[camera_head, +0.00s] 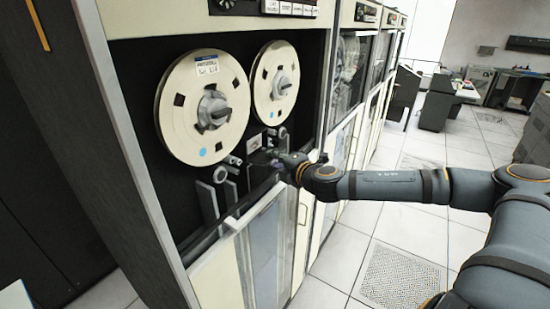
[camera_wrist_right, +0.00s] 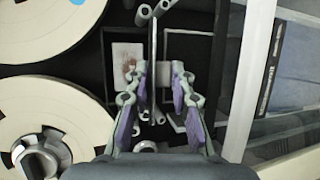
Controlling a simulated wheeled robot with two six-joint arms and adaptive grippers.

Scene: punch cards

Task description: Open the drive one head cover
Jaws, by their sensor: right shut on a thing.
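The tape drive (camera_head: 135,60) fills the left of the head view, with two cream reels on its black face. Its head area, with a small pale label plate (camera_wrist_right: 127,62), lies below the reels. In the right wrist view the head cover (camera_wrist_right: 154,48) appears as a thin plate seen edge-on, standing out from the drive face between my fingers. My right gripper (camera_head: 276,161) is at the head area below the right reel; in its wrist view the fingers (camera_wrist_right: 160,88) are on either side of this plate, shut on it. The gripper hides part of the cover in the head view. My left gripper is out of view.
The left reel (camera_head: 180,125) and right reel (camera_head: 262,85) sit just above my right gripper. Glass door panels (camera_head: 268,240) are below it. More drive cabinets (camera_head: 345,150) stand in a row to the right. The tiled floor (camera_head: 400,235) in front is open.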

